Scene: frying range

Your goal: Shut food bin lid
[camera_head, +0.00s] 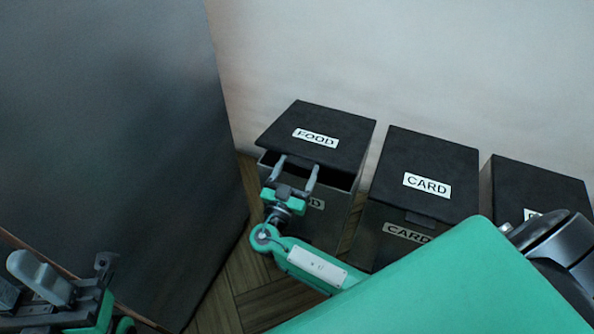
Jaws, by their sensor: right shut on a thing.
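The food bin (329,214) stands against the wall, left of the card bin. Its black lid (336,130), with a white FOOD label, is slightly raised at the front, and a dark gap shows between lid and bin. My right gripper (296,170) is at the lid's front edge, one finger each side of its middle. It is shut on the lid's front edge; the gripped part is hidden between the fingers. My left gripper (73,272) is at the lower left, away from the bins, its fingers apart and empty.
The card bin (426,172) stands close on the right with its lid down. Another black-lidded bin (535,185) stands farther right, partly behind my arm. A tall dark panel (110,130) rises on the left. Wood floor (245,272) shows between the panel and the bins.

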